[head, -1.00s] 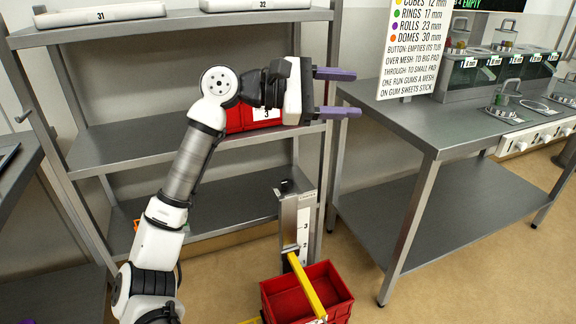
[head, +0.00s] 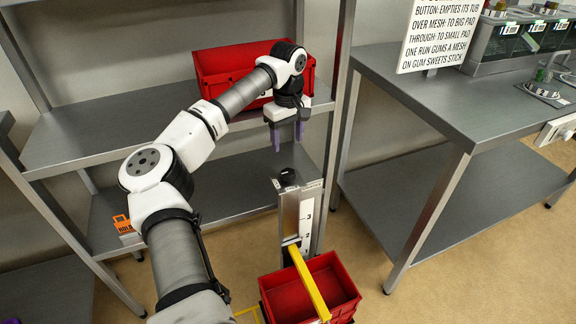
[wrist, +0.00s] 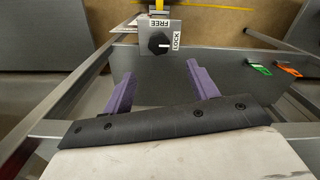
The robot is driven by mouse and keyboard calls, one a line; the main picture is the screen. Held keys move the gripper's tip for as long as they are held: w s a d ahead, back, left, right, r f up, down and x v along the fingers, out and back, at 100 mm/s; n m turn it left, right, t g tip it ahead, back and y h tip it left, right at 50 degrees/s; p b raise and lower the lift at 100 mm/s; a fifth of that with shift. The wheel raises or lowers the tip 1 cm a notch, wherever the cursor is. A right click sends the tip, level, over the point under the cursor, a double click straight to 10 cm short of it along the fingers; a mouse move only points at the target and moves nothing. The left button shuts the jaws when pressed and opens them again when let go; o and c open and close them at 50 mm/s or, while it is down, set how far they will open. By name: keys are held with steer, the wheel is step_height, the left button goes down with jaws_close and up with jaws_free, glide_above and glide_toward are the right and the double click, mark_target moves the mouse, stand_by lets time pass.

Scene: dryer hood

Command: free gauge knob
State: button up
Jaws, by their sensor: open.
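The gauge knob (head: 287,177) is a black round knob on top of an upright metal gauge post (head: 290,215) with a numbered scale. In the wrist view the knob (wrist: 159,43) sits on a grey plate between the words FREE and LOCK, its white pointer line toward LOCK. My gripper (head: 287,143) points down, above and slightly behind the knob, apart from it. Its purple fingers (wrist: 163,88) are spread with nothing between them. A yellow bar (head: 309,284) reaches out from the post over a red crate (head: 345,284).
A red bin (head: 215,75) stands on the shelf behind my arm. Grey shelving (head: 75,143) surrounds the post at the back and left. A steel table (head: 430,95) with a white sign (head: 437,35) is at right. An orange tag (head: 123,224) lies on the lower shelf.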

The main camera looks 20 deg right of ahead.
mark_target(288, 172)
step_height(288, 172, down, 11)
steer(key=shift+f+p, duration=0.1)
steer(key=shift+p, duration=0.25)
steer(key=c, duration=1)
